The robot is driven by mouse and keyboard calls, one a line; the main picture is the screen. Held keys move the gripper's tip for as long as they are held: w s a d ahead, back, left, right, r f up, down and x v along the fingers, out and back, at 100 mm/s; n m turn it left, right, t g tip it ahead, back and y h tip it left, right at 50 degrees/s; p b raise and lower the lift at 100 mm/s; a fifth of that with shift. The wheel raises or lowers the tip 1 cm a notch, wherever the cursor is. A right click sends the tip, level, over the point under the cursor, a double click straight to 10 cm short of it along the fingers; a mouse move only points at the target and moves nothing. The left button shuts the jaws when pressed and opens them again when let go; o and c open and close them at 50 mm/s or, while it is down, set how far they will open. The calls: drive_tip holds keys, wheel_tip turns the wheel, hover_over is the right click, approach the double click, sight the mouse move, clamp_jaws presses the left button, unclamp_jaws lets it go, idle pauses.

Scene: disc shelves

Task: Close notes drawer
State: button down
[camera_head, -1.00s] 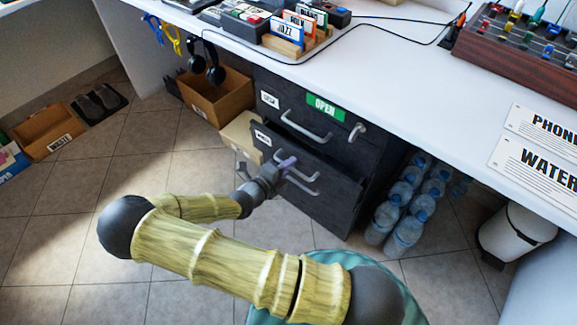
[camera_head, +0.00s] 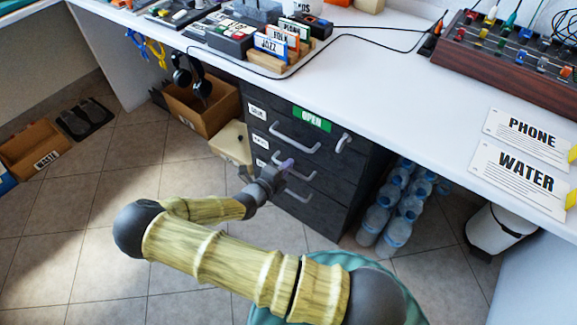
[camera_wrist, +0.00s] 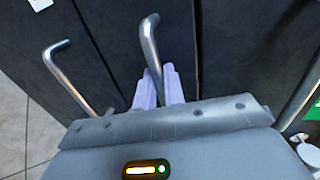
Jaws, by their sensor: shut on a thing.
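The dark drawer cabinet (camera_head: 330,190) stands under the white desk, with several stacked drawers. The middle drawer (camera_head: 318,176), with a small white label too small to read surely, now looks flush or nearly flush with the front. My gripper (camera_head: 286,166) is at that drawer's metal handle (camera_head: 298,175). In the wrist view the pale lilac fingers of my gripper (camera_wrist: 159,88) are on either side of a handle (camera_wrist: 151,50) and shut on it. The handle's lower end is hidden by the gripper. Whether a thin gap remains at the drawer cannot be told.
Another handle (camera_head: 294,139) is above, beside a green OPEN sign (camera_head: 311,118). Water bottles (camera_head: 389,205) stand right of the cabinet. A cardboard box (camera_head: 204,104) and a pale box (camera_head: 232,143) stand left. The tiled floor in front is clear.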

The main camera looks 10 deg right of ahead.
drive_tip(key=shift+d, duration=0.15)
drive_tip(key=c, duration=1.6)
unclamp_jaws()
drive_tip(key=shift+w+d, duration=0.1)
drive_tip(key=shift+c, duration=0.2)
drive_tip(key=p+v, duration=0.5)
drive_tip(key=v, duration=1.2)
drive_tip(key=shift+a, duration=0.3)
